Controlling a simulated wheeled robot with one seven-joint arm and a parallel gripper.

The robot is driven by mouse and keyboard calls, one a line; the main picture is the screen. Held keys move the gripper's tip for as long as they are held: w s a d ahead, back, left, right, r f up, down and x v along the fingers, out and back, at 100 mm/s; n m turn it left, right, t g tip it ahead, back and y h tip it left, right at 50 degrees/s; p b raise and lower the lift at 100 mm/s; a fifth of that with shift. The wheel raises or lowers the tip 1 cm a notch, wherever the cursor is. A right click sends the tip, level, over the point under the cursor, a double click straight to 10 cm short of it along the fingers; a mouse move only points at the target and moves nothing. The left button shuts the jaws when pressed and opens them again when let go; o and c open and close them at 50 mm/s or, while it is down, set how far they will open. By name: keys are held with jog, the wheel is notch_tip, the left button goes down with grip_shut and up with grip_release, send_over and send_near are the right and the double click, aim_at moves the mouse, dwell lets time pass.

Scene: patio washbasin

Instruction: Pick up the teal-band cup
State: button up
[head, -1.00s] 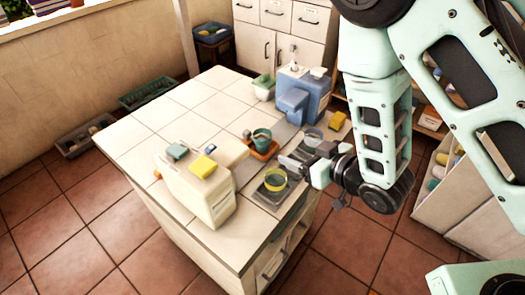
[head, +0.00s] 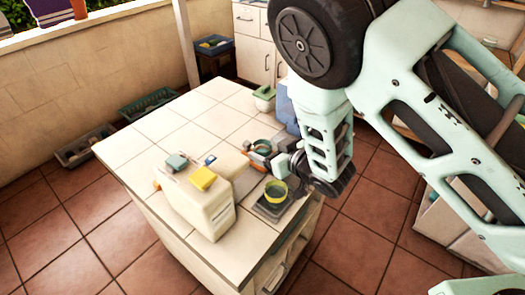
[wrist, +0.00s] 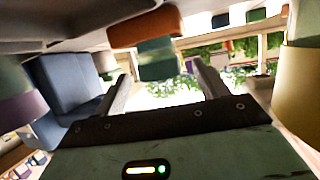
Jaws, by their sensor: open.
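The teal-band cup (head: 266,146) stands on the tiled counter beyond my gripper (head: 256,157), which partly hides it in the head view. In the wrist view, which is upside down, the teal cup (wrist: 158,58) sits on an orange base (wrist: 147,27). It lies ahead, between the lines of my two fingers. My gripper is open and empty, low over the counter. Whether a finger touches the cup cannot be told.
A yellow-banded cup (head: 276,190) on a dark tray (head: 269,208) is close beside my gripper; it shows large at right in the wrist view (wrist: 300,85). A purple-banded item (wrist: 20,105) and blue container (wrist: 68,85) are at the other side. A cream box (head: 208,207) stands left.

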jog(key=shift+w+a+f, duration=0.1)
jog(key=shift+w+a, duration=0.05)
jog(key=shift+w, duration=0.05)
jog(key=c, duration=1.1)
